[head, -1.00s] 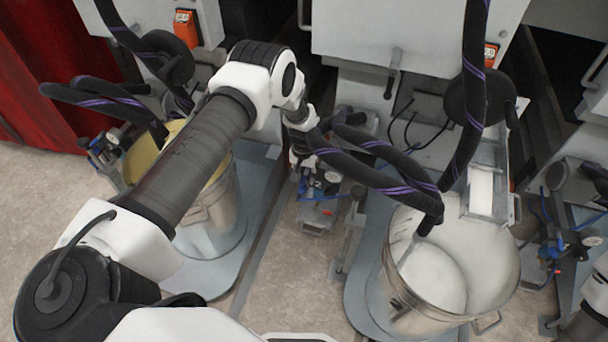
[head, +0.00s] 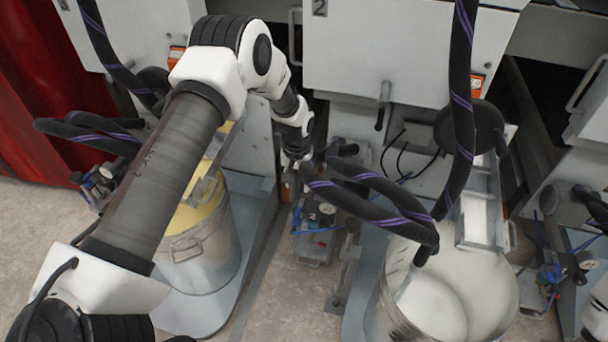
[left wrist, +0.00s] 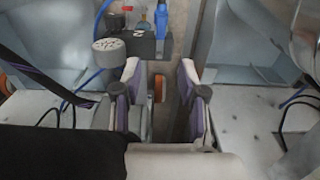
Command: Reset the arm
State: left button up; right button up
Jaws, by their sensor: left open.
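My left arm comes in from the left of the head view and reaches up and over to the middle. My left gripper (head: 293,170) points down between the two buckets, small and partly hidden in the head view. In the left wrist view its two fingers (left wrist: 160,90) stand apart with nothing between them. Beyond the fingertips is a narrow gap between grey machine surfaces.
A steel bucket with yellow contents (head: 205,235) stands left, partly behind my arm. A bucket with white liquid (head: 440,300) stands right. Black hoses (head: 370,185) hang close to my left gripper. A pump unit (head: 318,225) sits between the buckets. White machine panels (head: 390,50) stand behind.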

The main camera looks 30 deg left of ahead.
pick_arm(q)
jog(key=s+d+f+g, duration=0.1)
jog(key=s+d+f, duration=0.1)
jog(key=s+f, duration=0.35)
jog(key=s+d+f+m+g, duration=0.1)
jog(key=s+d+f, duration=0.1)
jog(key=s, duration=0.6)
jog(key=s+d+f+g, duration=0.2)
jog(key=s+f, duration=0.1)
jog(key=s, duration=0.4)
jog(key=s+d+t, duration=0.1)
jog(key=s+d, duration=0.2)
jog(key=s, duration=1.3)
notch_tip(320, 180, up, 26)
jog(key=w+m+t+p, duration=0.1)
jog(key=w+t+p, duration=0.1)
jog(key=p, duration=2.2)
jog(key=shift+a+t, duration=0.25)
jog(key=shift+t, duration=0.25)
jog(key=shift+w, duration=0.1)
